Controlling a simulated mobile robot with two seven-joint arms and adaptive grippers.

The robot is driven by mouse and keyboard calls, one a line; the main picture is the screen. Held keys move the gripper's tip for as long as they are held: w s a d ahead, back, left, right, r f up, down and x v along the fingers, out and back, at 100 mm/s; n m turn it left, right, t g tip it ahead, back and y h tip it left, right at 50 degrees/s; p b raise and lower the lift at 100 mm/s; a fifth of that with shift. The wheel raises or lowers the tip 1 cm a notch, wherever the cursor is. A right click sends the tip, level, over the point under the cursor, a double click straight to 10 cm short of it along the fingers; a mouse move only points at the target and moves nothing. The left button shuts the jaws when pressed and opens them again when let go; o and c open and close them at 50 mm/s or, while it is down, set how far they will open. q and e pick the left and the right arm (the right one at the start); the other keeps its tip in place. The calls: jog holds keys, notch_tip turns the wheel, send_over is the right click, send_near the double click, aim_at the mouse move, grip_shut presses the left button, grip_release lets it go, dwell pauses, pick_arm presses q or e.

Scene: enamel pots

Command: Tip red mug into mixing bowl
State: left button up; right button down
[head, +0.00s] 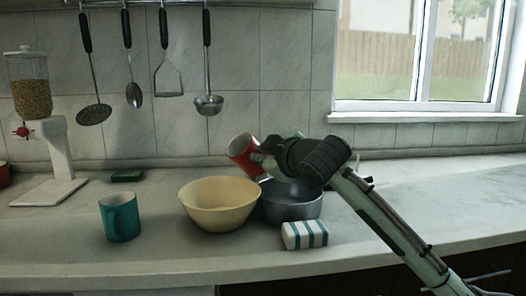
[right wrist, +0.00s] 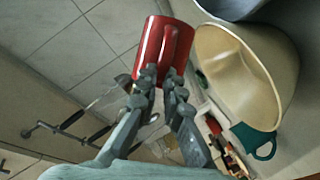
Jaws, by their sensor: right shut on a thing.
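The red mug (head: 241,155) is held in the air by my right gripper (head: 262,160), tilted with its mouth toward the upper left. It is above and behind the right rim of the cream mixing bowl (head: 220,212). In the right wrist view, my right gripper (right wrist: 163,84) is shut on the red mug (right wrist: 150,48) at its handle side. The mixing bowl (right wrist: 240,75) is right of the mug there, apart from it. The inside of the mug cannot be made out. My left gripper is not in view.
A grey metal pot (head: 290,208) stands close to the bowl's right, partly under my right arm. A striped box-like block (head: 304,235) lies in front. A teal mug (head: 120,218) stands left, a dark green sponge-like block (head: 127,176) and dispenser (head: 55,150) behind. Utensils hang on the wall.

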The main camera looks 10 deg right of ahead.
jog(key=shift+s+a+r+n+t, duration=0.15)
jog(key=shift+n+t, duration=0.1)
jog(key=shift+n, duration=0.2)
jog(key=shift+s+a+r+n+t, duration=0.1)
jog(key=shift+n+t, duration=0.15)
jog(key=shift+n, duration=0.2)
jog(key=shift+a+f+n+t, duration=0.15)
jog(key=shift+f+n+t, duration=0.15)
jog(key=shift+f+n, duration=0.4)
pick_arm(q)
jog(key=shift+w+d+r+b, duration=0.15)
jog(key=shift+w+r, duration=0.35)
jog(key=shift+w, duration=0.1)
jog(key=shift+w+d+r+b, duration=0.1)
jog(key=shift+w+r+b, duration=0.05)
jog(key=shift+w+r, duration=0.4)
pick_arm(e)
jog(key=shift+f, duration=0.1)
